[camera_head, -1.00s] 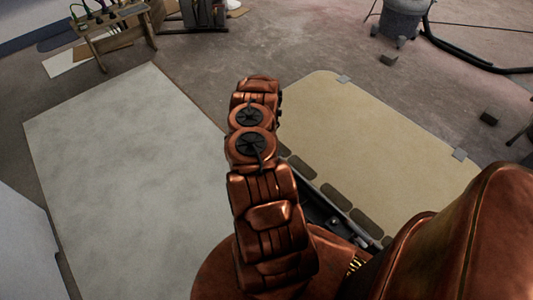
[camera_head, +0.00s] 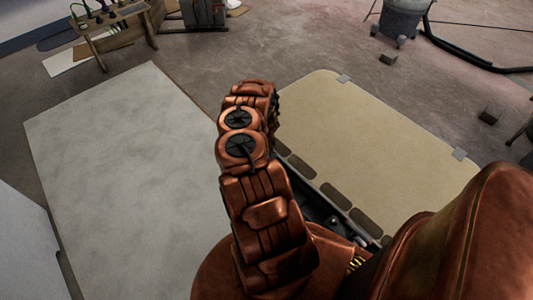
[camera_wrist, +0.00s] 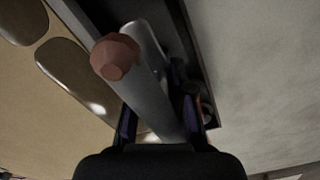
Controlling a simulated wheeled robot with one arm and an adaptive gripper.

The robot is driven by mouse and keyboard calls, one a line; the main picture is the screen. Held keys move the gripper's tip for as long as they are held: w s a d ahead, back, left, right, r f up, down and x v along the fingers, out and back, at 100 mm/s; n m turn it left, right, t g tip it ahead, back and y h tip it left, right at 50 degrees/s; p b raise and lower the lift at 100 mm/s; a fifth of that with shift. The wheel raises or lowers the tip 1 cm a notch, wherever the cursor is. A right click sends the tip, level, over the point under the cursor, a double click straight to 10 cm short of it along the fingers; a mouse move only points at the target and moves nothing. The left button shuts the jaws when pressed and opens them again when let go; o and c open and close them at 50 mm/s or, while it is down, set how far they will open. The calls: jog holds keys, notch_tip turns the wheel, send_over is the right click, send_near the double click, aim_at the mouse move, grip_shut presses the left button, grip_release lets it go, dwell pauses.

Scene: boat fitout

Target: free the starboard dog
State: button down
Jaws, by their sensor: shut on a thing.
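In the wrist view my gripper (camera_wrist: 160,118) has its two dark fingers on either side of a grey metal lever (camera_wrist: 166,95), and it is shut on it. The lever looks like the dog's handle. The lever lies over a dark recess beside a tan panel with dark oval patches. In the head view my arm hides the gripper and the lever.
The tan panel (camera_head: 375,145) has grey clips at its far edge and a dark channel (camera_head: 318,207) along its near side. A large pale board (camera_head: 125,160) lies left of my arm. A wooden bench (camera_head: 112,32) and a grey vacuum (camera_head: 404,20) with hose stand farther back.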

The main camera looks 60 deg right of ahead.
jog(key=c, duration=1)
grip_release()
jog(key=shift+c, duration=0.2)
